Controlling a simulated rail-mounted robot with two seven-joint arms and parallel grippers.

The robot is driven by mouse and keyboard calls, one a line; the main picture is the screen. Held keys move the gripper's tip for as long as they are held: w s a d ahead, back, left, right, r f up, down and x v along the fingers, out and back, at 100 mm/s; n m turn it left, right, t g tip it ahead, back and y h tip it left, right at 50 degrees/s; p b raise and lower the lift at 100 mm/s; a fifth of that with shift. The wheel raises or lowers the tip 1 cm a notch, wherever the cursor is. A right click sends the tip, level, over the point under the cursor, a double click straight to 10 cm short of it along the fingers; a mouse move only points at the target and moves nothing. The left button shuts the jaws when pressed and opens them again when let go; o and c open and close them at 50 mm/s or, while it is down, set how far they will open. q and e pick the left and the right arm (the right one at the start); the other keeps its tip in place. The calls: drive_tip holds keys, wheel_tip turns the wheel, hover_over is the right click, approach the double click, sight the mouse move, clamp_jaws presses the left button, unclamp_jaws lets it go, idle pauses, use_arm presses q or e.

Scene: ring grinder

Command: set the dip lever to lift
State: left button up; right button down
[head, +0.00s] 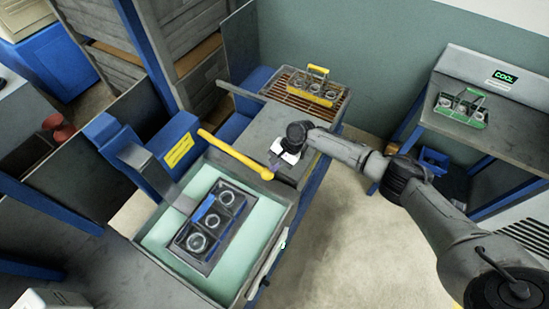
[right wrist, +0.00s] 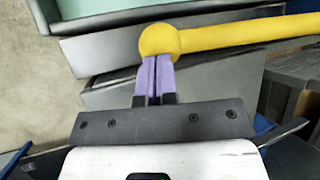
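The dip lever (head: 235,152) is a yellow bar with a round yellow knob, reaching from the blue housing toward the lower right, past the tank's far edge. Its knob (right wrist: 160,42) and bar (right wrist: 240,35) also show in the right wrist view. My right gripper (head: 274,163) is at the knob. Its purple fingers (right wrist: 154,62) are together with only a thin gap, and their tips meet the knob's near side; the knob is not between them. Whether they press on it I cannot tell. A dark carrier with rings (head: 211,227) sits in the tank of pale green liquid (head: 262,222). My left gripper is out of view.
The blue housing (head: 180,150) with a yellow label stands behind the tank. A yellow-handled carrier (head: 315,88) stands on a slatted rack at the back. A green carrier (head: 462,108) stands on the right bench below a screen reading COOL (head: 504,78). Open floor lies between.

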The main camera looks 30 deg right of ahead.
drive_tip(key=shift+s+f, duration=0.1)
drive_tip(key=shift+f, duration=0.45)
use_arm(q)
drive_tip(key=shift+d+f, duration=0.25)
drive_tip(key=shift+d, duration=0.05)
use_arm(e)
drive_tip(key=shift+d+f, duration=0.1)
drive_tip(key=shift+d, duration=0.05)
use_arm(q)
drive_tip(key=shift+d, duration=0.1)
use_arm(e)
drive_tip(key=p+v, duration=0.3)
drive_tip(key=v, duration=0.1)
drive_tip(key=shift+a+r+p, duration=0.25)
drive_tip(key=shift+r+p, duration=0.05)
drive_tip(key=shift+p, duration=0.05)
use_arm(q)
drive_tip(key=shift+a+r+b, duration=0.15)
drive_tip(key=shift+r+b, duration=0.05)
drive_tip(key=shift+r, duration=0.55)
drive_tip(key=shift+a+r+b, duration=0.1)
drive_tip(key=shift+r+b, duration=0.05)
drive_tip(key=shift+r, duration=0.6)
use_arm(e)
drive_tip(key=w+v, duration=0.1)
drive_tip(key=v, duration=0.9)
drive_tip(key=shift+s+d+r, duration=0.2)
drive_tip(key=shift+s+d, duration=0.05)
drive_tip(key=shift+d, duration=0.05)
